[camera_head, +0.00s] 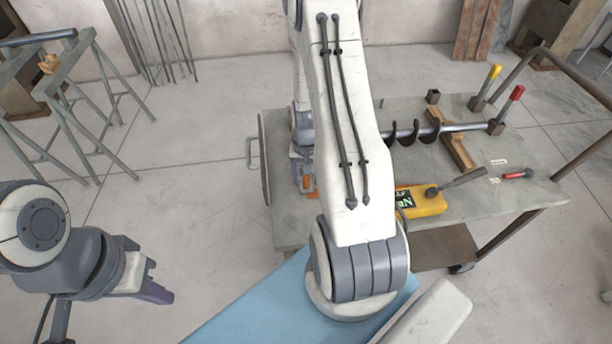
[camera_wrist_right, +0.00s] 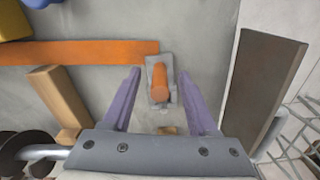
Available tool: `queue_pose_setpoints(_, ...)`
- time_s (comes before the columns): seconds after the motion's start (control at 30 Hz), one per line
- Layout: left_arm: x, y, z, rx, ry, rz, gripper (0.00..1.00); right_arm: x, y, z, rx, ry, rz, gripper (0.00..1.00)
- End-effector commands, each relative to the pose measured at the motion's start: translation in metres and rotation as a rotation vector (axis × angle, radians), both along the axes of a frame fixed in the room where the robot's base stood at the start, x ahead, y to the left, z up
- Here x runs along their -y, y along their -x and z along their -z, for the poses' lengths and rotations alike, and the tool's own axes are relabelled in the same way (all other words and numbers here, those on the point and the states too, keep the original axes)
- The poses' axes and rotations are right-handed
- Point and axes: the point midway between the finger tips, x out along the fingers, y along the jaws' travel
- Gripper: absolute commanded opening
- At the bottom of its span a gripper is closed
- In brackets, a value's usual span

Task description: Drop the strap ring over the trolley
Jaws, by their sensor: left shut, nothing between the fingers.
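The trolley (camera_head: 420,110) is a grey-topped wheeled table. An orange strap (camera_head: 312,193) shows beside my right arm on its left part; in the right wrist view the strap (camera_wrist_right: 80,52) lies flat. At its end is a grey metal fitting with an orange round bar (camera_wrist_right: 160,83), apparently the strap ring. My right gripper (camera_wrist_right: 161,72) is open, its purple fingers on either side of this fitting, with gaps visible. In the head view my right arm hides most of this spot. My left gripper (camera_head: 162,294) is shut and empty, off the trolley at lower left.
On the trolley are a yellow box (camera_head: 422,201), an auger (camera_head: 420,133) and red- and yellow-handled levers (camera_head: 510,105). A sawhorse (camera_head: 70,90) stands at left.

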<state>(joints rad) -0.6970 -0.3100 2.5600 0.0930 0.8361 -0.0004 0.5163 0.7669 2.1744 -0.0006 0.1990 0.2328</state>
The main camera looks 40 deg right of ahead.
Motion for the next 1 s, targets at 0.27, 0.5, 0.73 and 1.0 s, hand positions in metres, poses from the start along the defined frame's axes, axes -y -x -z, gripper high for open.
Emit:
queue_pose_setpoints(0.27, 0.000, 0.000, 0.000, 0.000, 0.000, 0.000, 0.00, 0.000, -0.001, -0.016, 0.003, 0.001, 0.000, 0.59)
queue_pose_setpoints(0.5, 0.000, 0.000, -0.001, 0.000, 0.000, 0.000, 0.00, 0.001, -0.001, -0.064, 0.005, 0.003, 0.000, 0.59)
queue_pose_setpoints(0.73, 0.000, 0.000, -0.002, 0.000, 0.000, 0.000, 0.00, 0.000, 0.000, -0.097, 0.001, 0.001, 0.000, 0.59)
queue_pose_setpoints(1.0, 0.000, 0.000, -0.002, 0.000, 0.000, 0.000, 0.00, 0.000, 0.000, -0.105, -0.001, -0.001, 0.000, 0.59)
